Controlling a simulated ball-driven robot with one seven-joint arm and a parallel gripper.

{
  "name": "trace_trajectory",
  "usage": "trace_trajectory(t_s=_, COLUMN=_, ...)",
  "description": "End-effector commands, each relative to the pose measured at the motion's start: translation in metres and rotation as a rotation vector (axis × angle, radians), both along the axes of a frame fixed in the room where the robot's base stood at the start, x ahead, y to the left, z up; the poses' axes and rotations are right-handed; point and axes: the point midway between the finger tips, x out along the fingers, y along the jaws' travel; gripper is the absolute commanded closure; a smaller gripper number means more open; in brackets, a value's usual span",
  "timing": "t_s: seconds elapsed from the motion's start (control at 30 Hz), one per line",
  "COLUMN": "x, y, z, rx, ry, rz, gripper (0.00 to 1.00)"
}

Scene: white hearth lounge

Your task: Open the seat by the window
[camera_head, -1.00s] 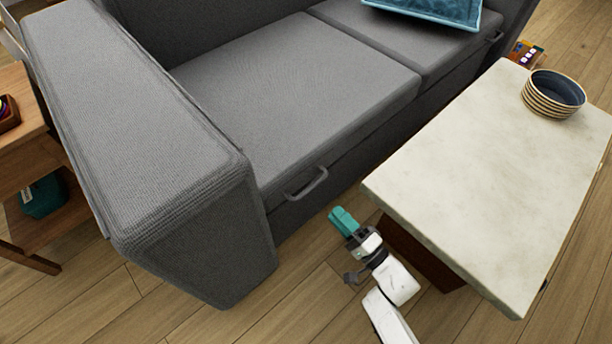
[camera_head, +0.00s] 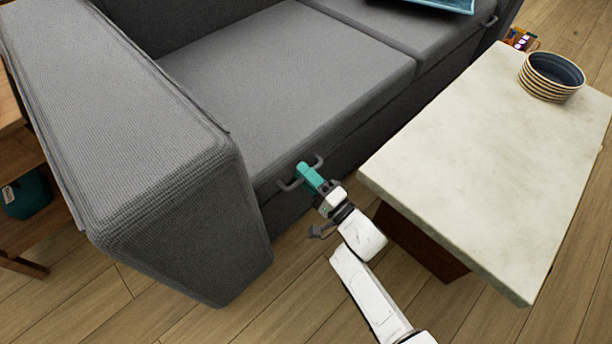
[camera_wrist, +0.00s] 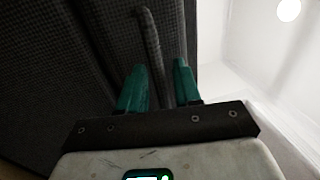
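The grey sofa has a near seat (camera_head: 290,75) and a far seat (camera_head: 425,38), both lying flat and closed. No window shows. The near seat's bar handle (camera_head: 319,161) is on its front edge; its middle is hidden behind my gripper (camera_head: 304,171). In the wrist view, the handle (camera_wrist: 150,42) runs between the two teal fingers of my gripper (camera_wrist: 158,82). The fingers stand apart with a gap beside the bar, so my gripper is open around the handle. The far seat has its own handle (camera_head: 490,20).
A stone-topped coffee table (camera_head: 470,150) stands close to the right of my arm. A striped bowl (camera_head: 552,78) sits on it. The sofa's thick armrest (camera_head: 130,130) is to the left. A blue cushion (camera_head: 440,4) lies on the far seat.

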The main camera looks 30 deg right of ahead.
Motion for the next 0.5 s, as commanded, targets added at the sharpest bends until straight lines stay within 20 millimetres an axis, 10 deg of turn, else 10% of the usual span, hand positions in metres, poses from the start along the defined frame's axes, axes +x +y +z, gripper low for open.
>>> trace_trajectory(t_s=0.5, x=-0.0004, y=-0.0001, z=-0.0003, rx=0.0, ry=0.0, rz=0.0, gripper=1.0)
